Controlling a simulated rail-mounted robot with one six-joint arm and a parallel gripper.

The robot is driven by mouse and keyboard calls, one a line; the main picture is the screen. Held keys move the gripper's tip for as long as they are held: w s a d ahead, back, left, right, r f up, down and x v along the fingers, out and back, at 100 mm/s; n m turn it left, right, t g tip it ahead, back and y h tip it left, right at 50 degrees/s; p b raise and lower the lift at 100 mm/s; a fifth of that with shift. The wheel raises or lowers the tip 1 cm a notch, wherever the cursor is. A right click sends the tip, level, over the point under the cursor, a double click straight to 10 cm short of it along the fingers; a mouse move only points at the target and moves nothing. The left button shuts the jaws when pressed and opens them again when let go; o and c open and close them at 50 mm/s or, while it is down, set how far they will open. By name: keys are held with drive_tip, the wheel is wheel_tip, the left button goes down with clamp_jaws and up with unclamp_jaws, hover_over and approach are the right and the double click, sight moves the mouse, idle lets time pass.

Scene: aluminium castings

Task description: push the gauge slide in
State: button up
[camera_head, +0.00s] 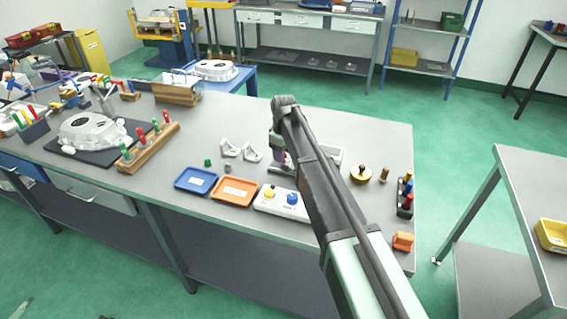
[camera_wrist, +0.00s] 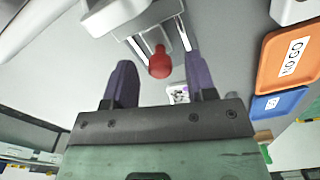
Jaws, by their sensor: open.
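My gripper (camera_head: 279,156) is over the right part of the bench in the head view, at the gauge. In the wrist view my gripper (camera_wrist: 160,75) is open, its two purple fingers apart and empty. The gauge (camera_wrist: 118,14) is a pale grey block at the top of the wrist view. Its slide shows as a red knob (camera_wrist: 160,63) on a grey stem between two pale rails. The knob appears between the fingertips, with a gap on each side; contact cannot be told. In the head view the gauge (camera_head: 327,152) is mostly hidden behind my arm.
An orange tray (camera_head: 218,201) marked NO GO and a blue tray (camera_head: 180,186) lie left of the gauge. A white box (camera_head: 262,205) with yellow and blue knobs stands in front. White brackets (camera_head: 252,157) stand left; a brass disc (camera_head: 361,181) stands right.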

drive_tip(key=shift+c, duration=0.4)
clamp_jaws()
drive_tip(key=shift+s+d, duration=0.3)
drive_tip(key=shift+d, duration=0.5)
drive_tip(key=shift+s+d, duration=0.3)
drive_tip(key=shift+d, duration=0.45)
drive_tip(key=shift+o, duration=0.4)
unclamp_jaws()
drive_tip(key=shift+d, duration=0.15)
drive_tip(key=shift+r+p, duration=0.15)
drive_tip(key=shift+p, duration=0.15)
